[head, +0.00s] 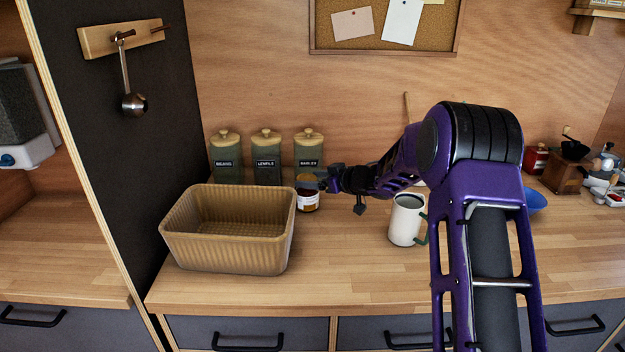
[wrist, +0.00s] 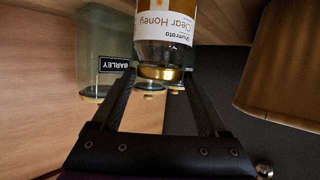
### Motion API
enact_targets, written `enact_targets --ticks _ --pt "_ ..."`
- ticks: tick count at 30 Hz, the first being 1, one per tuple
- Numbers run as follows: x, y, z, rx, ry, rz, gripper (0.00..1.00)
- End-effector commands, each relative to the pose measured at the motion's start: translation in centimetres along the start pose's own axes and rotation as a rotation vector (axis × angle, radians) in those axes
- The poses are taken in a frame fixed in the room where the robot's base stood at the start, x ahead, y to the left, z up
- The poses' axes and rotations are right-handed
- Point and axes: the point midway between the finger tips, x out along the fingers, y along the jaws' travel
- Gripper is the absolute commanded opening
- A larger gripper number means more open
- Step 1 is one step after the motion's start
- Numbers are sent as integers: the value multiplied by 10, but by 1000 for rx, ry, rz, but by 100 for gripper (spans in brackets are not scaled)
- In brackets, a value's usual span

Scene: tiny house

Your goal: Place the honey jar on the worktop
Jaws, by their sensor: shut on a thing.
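The honey jar (head: 308,201), with a white label and dark contents, is upright at or just above the worktop (head: 345,270), right of the ribbed tan basket. I cannot tell whether its base touches the wood. My gripper (head: 312,180) reaches in from the right and is shut on the jar near its top. In the wrist view the jar (wrist: 168,25) appears upside down, with its "Clear Honey" label and gold lid. The fingertips (wrist: 158,75) are on either side of the lid. Part of the jar's top is hidden by the gripper in the head view.
The basket (head: 180,255) stands close to the jar's left. Several green canisters (head: 266,160) line the back wall behind it. A white mug (head: 404,225) stands to the right, near my arm. The worktop's front middle is clear.

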Motion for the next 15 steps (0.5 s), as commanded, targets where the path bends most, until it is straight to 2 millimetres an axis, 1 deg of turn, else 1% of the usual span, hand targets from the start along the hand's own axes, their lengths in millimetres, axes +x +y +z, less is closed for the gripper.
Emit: enact_targets --ticks 1,4,5,13,15 --pt "0 0 1 1 0 0 80" --pt "0 0 1 1 0 0 98" --pt "0 0 1 1 0 0 100" --pt "-1 0 -2 0 0 0 100" --pt "-6 1 -2 1 -1 1 100"
